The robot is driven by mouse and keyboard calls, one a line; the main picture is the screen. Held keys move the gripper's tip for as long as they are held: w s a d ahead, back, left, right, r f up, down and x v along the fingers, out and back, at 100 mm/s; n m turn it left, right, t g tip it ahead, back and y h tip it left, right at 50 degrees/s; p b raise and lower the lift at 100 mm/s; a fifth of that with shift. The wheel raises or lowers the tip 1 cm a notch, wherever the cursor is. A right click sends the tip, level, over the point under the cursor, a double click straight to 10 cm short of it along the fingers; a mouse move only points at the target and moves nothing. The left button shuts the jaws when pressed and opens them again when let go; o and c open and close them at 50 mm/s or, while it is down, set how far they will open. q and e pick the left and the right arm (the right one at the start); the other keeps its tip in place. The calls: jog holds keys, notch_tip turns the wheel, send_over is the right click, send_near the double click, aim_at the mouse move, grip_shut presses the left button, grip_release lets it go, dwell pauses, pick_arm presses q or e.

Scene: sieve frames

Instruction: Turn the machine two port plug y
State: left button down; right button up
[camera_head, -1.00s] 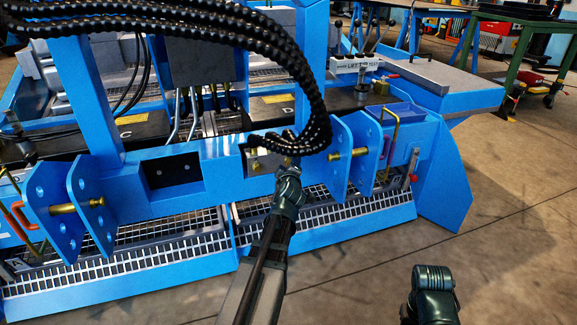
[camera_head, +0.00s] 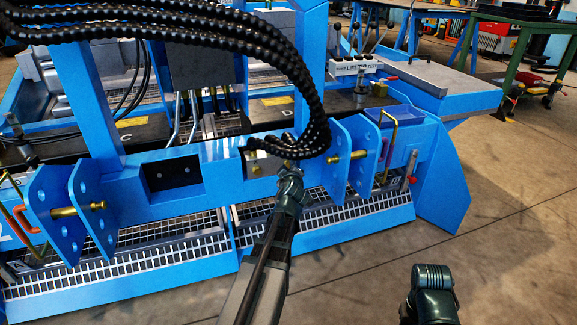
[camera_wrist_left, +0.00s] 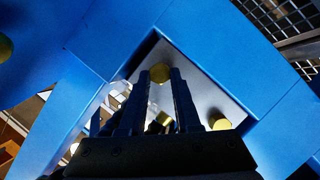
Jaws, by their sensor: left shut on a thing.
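The blue machine (camera_head: 240,175) fills the head view. A silver port plate (camera_head: 262,163) sits in a recess of its front beam, partly behind black hoses. My left gripper (camera_head: 291,163) reaches the right end of that recess; its tips are hidden by the hoses. In the left wrist view its two fingers (camera_wrist_left: 160,92) are closed around a round brass plug (camera_wrist_left: 160,73) in a blue-framed recess. Other brass plugs show there: one to the right (camera_wrist_left: 218,121) and one partly hidden between the fingers. Which is plug y cannot be read.
Thick black beaded hoses (camera_head: 308,85) hang over the left gripper. Blue bracket plates with brass pins stand left (camera_head: 78,210) and right (camera_head: 350,155) of the recess. A grid step (camera_head: 150,255) runs below. Open concrete floor (camera_head: 500,240) lies to the right.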

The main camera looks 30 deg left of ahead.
pick_arm(q)
jog(key=shift+w+d+m+g+y+p, duration=0.15)
jog(key=shift+m+g+y, duration=0.7)
jog(key=shift+m, duration=0.9)
jog(key=shift+w+d+m+g+y+p, duration=0.2)
jog(key=shift+m+g+y, duration=0.5)
jog(key=shift+m+g, duration=0.7)
jog(key=shift+w+d+m+g+y+p, duration=0.15)
jog(key=shift+m+g+y, duration=0.55)
jog(key=shift+m, duration=1.35)
jog(key=c, duration=0.6)
grip_release()
jog(key=p+v, duration=0.4)
jog(key=v, duration=1)
jog(key=shift+f, duration=0.1)
